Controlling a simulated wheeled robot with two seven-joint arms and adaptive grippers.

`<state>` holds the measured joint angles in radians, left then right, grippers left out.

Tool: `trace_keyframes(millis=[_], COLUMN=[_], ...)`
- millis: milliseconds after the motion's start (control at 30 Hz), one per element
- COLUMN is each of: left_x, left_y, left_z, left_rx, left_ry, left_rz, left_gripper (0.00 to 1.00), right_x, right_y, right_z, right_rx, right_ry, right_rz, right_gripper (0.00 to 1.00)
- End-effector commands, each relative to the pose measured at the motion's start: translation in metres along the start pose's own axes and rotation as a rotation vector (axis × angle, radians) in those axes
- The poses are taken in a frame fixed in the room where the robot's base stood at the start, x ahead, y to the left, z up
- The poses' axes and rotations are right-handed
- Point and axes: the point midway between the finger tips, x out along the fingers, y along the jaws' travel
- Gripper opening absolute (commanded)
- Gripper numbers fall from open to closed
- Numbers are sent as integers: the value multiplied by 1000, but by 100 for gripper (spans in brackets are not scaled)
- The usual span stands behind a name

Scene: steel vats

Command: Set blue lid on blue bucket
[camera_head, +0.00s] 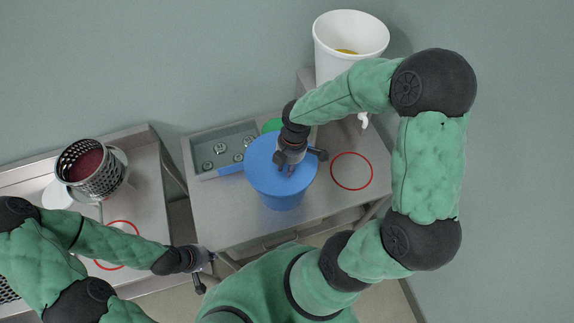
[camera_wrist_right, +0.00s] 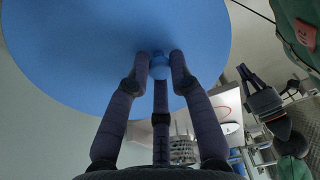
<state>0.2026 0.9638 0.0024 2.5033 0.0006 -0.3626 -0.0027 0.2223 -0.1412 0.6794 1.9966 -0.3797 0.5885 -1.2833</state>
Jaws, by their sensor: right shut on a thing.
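My right gripper (camera_head: 287,168) is shut on the small knob of the blue lid (camera_head: 262,177). In the right wrist view the fingers (camera_wrist_right: 160,62) close around the knob, and the round lid (camera_wrist_right: 90,50) fills the upper left. In the head view the lid is over the blue bucket (camera_head: 283,204), whose wall shows below the lid's near edge. The bucket's rim is hidden, so I cannot tell whether the lid touches it. My left gripper (camera_head: 203,262) is away from the bucket, near the table's left front corner; its fingers are too small to read.
The steel table (camera_head: 225,215) holds a grey tray (camera_head: 222,150) with small metal parts, a green round thing (camera_head: 271,125) and a red ring mark (camera_head: 351,171). A white bucket (camera_head: 350,35) stands behind. A perforated basket (camera_head: 92,170) stands on the left table.

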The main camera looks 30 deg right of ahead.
Motion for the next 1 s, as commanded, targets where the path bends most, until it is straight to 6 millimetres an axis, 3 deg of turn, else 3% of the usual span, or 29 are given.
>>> trace_keyframes(millis=[333,367,433,467,800,1000], left_x=[2,2,2,2,2,2], left_y=[-1,-1,-1,-1,-1,-1], left_z=[0,0,0,0,0,0], left_rx=[0,0,0,0,0,0], left_ry=[0,0,0,0,0,0], left_rz=[0,0,0,0,0,0], left_gripper=[0,0,0,0,0,0], right_x=[4,4,4,4,2,-19], right_y=[0,0,0,0,0,2], right_z=[1,1,1,1,1,1], right_rx=[0,0,0,0,0,0], right_ry=[0,0,0,0,0,0], right_rz=[0,0,0,0,1,5], right_gripper=[0,28,48,50,50,50])
